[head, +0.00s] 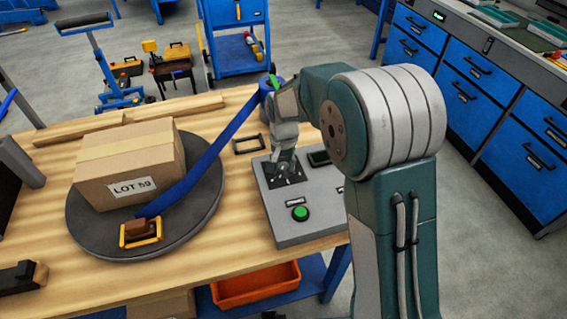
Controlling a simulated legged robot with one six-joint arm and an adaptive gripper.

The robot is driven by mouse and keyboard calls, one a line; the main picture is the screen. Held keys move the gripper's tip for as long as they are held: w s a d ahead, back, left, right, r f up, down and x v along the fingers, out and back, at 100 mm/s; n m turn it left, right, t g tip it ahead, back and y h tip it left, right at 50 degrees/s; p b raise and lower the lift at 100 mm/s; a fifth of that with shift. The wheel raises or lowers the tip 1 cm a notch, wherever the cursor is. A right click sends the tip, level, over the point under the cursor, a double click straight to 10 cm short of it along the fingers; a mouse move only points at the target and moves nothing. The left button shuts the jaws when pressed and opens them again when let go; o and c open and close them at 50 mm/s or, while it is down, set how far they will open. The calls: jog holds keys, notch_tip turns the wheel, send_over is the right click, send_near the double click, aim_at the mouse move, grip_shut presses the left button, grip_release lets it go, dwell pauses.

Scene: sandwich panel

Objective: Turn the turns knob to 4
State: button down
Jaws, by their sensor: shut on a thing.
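A grey control panel (318,229) with a sloped top sits on the wooden bench, in the middle of the head view. My gripper (284,173) reaches down to the upper left part of the panel. Its jaws are shut on the turns knob, which my fingers largely hide. The knob's pointer and its scale cannot be read. A dark display (318,158) is just right of my gripper, partly behind my arm. A round green button (300,213) is on the front part of the panel, below my gripper.
Left of the panel, a cardboard box (130,165) labelled LOT 59 stands on a dark round turntable (90,232). A blue strap (212,155) runs from a blue roll to a yellow-framed block (140,232) on the turntable. A black frame (249,144) lies behind the panel.

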aim_at(282, 165)
jog(key=shift+s+f+m, duration=0.1)
jog(key=shift+s+m, duration=0.05)
jog(key=shift+m, duration=0.9)
jog(key=shift+s+f+m, duration=0.1)
jog(key=shift+m, duration=0.95)
jog(key=shift+c, duration=1.3)
grip_release()
jog(key=shift+w+a, duration=0.1)
jog(key=shift+a, duration=0.05)
jog(key=shift+r, duration=0.1)
jog(key=shift+r, duration=0.1)
jog(key=shift+w+r, duration=0.1)
jog(key=shift+r, duration=0.25)
notch_tip(282, 165, up, 11)
